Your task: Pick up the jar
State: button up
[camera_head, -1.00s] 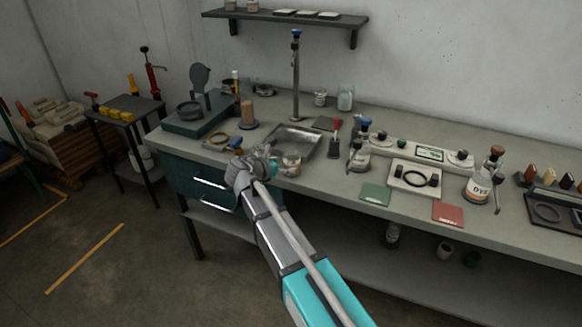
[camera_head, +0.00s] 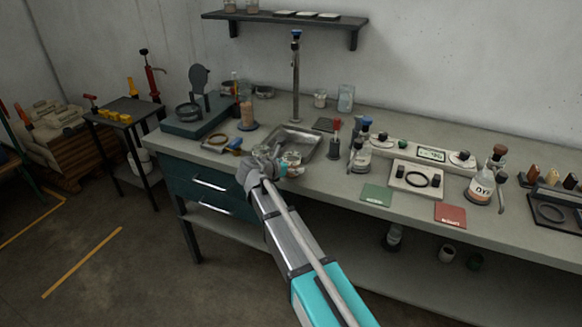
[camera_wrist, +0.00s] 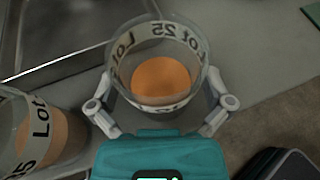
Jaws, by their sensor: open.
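A clear jar (camera_wrist: 162,75) with a white "Lot 25" band and orange contents stands between my gripper's fingers in the wrist view. My gripper (camera_wrist: 160,88) is open, with one finger on each side of the jar; I cannot tell whether they touch it. In the head view the jar (camera_head: 291,159) is on the bench beside the metal tray, partly hidden by my gripper (camera_head: 274,163). A second jar (camera_wrist: 42,135), also banded "Lot 25", stands close to the left in the wrist view, cut off by the frame edge.
A red-handled tool (camera_head: 335,135), a green mat (camera_head: 376,195) and a dye bottle (camera_head: 481,185) are to the right. The bench's front edge is close to my gripper.

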aim_at(297, 156)
jog(key=c, duration=1)
jog(key=shift+r+p, duration=0.35)
jog(key=shift+p, duration=0.05)
jog(key=shift+c, duration=0.2)
jog(key=shift+s+r+p, duration=0.1)
jog(key=shift+r+p, duration=1.3)
jog(key=s+a+r+p, duration=0.2)
jog(key=s+r+p, duration=0.7)
jog(key=s, duration=0.4)
jog(key=shift+s+r, duration=0.2)
jog(key=shift+s, duration=0.05)
jog(key=shift+s+a, duration=0.1)
jog(key=shift+a, duration=0.05)
